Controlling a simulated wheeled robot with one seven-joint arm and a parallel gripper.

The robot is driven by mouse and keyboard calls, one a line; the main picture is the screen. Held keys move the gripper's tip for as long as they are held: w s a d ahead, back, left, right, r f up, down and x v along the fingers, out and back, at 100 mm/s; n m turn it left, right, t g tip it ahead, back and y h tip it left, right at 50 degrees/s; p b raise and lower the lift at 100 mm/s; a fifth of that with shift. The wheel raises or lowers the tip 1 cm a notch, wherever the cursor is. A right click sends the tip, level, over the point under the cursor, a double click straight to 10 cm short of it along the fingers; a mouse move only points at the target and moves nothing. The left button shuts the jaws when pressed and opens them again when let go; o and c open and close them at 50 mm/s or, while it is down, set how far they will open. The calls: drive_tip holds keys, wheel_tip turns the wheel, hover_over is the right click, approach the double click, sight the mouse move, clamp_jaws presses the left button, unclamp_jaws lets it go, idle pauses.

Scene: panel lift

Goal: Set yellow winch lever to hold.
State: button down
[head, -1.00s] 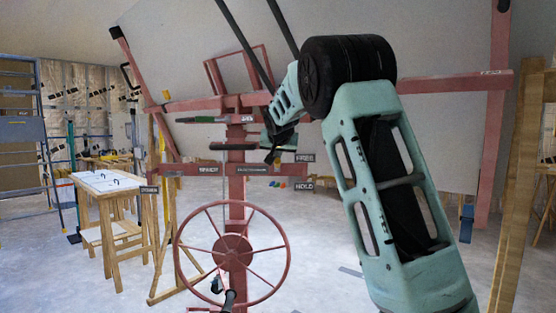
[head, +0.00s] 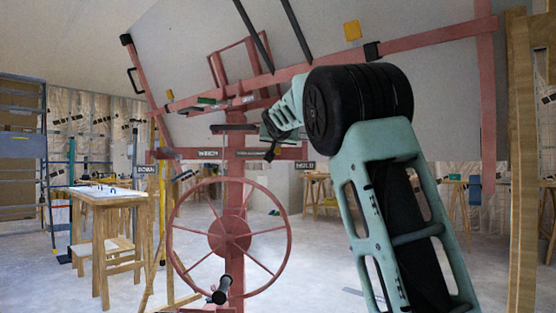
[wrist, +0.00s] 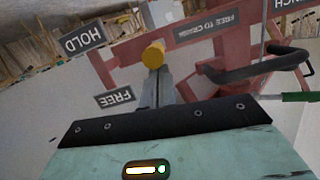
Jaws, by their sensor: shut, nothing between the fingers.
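The yellow knob (wrist: 153,54) of the winch lever shows in the wrist view, just beyond my gripper's grey fingers (wrist: 164,90). Knob and fingers overlap in the picture; I cannot tell whether they touch. The HOLD plate (wrist: 83,38) is up and left of the knob, and the FREE plate (wrist: 115,96) is below and left. In the head view my gripper (head: 270,153) is shut and empty at the red lift frame, left of and above the HOLD plate (head: 305,165). The knob is not clearly seen there, and the lever's setting cannot be told.
The red spoked wheel (head: 230,236) with a black crank grip (head: 222,290) is below my gripper. A wooden table (head: 105,195) stands at the left. A black curved handle (wrist: 255,70) is right of the knob.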

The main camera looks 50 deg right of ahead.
sight(279, 152)
drive_tip(key=shift+a+f+t+h+b, duration=0.1)
drive_tip(key=shift+f+t+h+b, duration=0.5)
drive_tip(key=shift+b, duration=1.25)
drive_tip(key=shift+a+f+t+b, duration=0.1)
drive_tip(key=shift+f+b, duration=0.85)
drive_tip(key=shift+b, duration=0.9)
drive_tip(key=shift+s+d+f+b, duration=0.1)
drive_tip(key=shift+s+d+b, duration=0.05)
drive_tip(key=shift+b, duration=0.45)
wheel_tip(279, 152, down, 2)
drive_tip(key=b, duration=0.4)
drive_tip(key=shift+f, duration=0.2)
